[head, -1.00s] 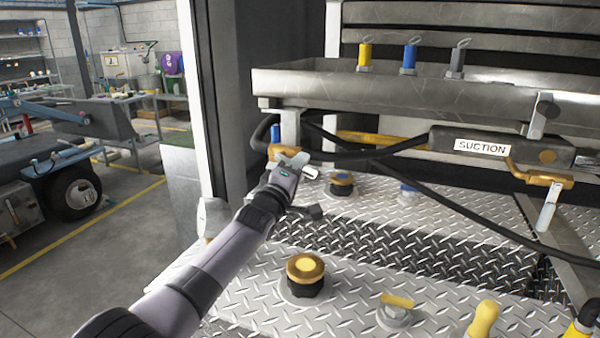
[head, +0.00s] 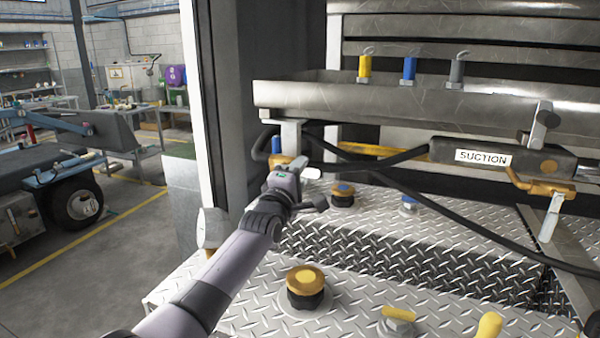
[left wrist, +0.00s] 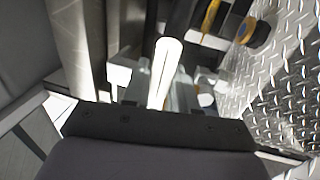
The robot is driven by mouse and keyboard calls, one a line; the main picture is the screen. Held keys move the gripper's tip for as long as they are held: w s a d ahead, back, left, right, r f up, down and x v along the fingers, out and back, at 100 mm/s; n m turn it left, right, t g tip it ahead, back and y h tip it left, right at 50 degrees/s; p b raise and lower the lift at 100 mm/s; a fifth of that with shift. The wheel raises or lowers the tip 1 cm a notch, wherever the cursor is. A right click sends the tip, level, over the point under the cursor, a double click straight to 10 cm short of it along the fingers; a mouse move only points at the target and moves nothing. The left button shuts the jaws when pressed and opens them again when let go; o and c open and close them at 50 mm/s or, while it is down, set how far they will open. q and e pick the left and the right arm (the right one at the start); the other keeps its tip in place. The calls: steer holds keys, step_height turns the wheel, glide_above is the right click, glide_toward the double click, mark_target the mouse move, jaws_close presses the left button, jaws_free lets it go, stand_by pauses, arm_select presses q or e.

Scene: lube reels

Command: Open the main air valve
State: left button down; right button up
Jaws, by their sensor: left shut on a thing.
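My left gripper (head: 298,166) reaches in from the lower left to the left end of the pipework under the metal tray. It is shut on a pale, bar-like handle, which stands between the fingers in the left wrist view (left wrist: 165,72). I take this for the main air valve's handle; no label on it is readable. Just behind the gripper is a brass-coloured fitting (head: 280,159) with a blue part (head: 276,143) above it. My gripper and wrist partly hide this area, so how far the handle is turned is unclear. My right gripper is not in view.
Black hoses (head: 385,160) cross right of my gripper. A SUCTION-labelled cylinder (head: 540,158) sits under the tray (head: 300,98). Brass-topped caps, one nearest (head: 305,283), rise from the diamond-plate deck (head: 365,305). A dark upright post (head: 243,120) stands close on the left.

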arm_select(q)
steer(key=c, duration=1.1)
jaws_free()
steer(key=shift+o, duration=0.2)
steer(key=shift+s, duration=0.2)
steer(key=p+v, duration=0.1)
steer(key=v, duration=0.5)
steer(key=shift+s+a, duration=0.25)
steer(key=shift+s, duration=0.05)
steer(key=shift+f, duration=0.1)
